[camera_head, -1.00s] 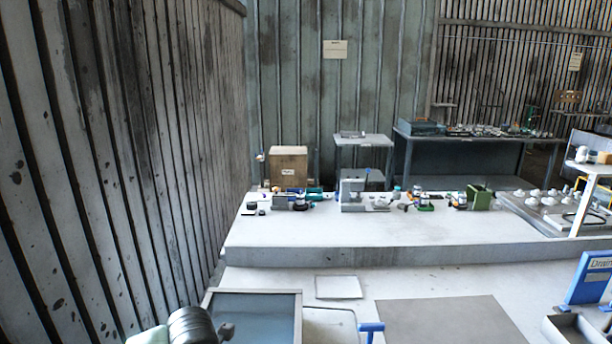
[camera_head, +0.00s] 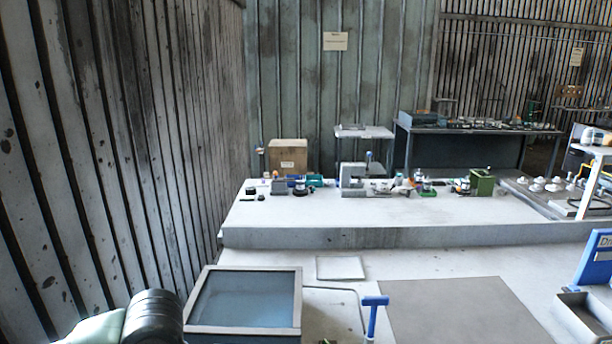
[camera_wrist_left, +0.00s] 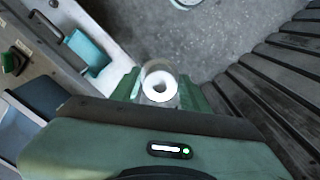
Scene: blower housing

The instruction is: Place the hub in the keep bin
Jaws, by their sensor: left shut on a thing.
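In the left wrist view my left gripper (camera_wrist_left: 160,92) has its green fingers closed on the hub (camera_wrist_left: 159,76), a pale round piece with a white ring and a dark hole, partly see-through at its far side. It is held above grey floor. In the head view only my dark and green left arm shows at the bottom left; the fingers and the hub are out of sight there. An open-looking grey-rimmed box with a blue-grey inside (camera_head: 245,298) stands just right of that arm. No label shows that it is the keep bin. My right gripper is not seen.
A corrugated wall (camera_head: 110,150) runs close along the left. A low white platform (camera_head: 390,225) with several small parts lies ahead. A blue T-shaped handle (camera_head: 374,313) stands right of the box. A blue sign (camera_head: 596,258) stands at right.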

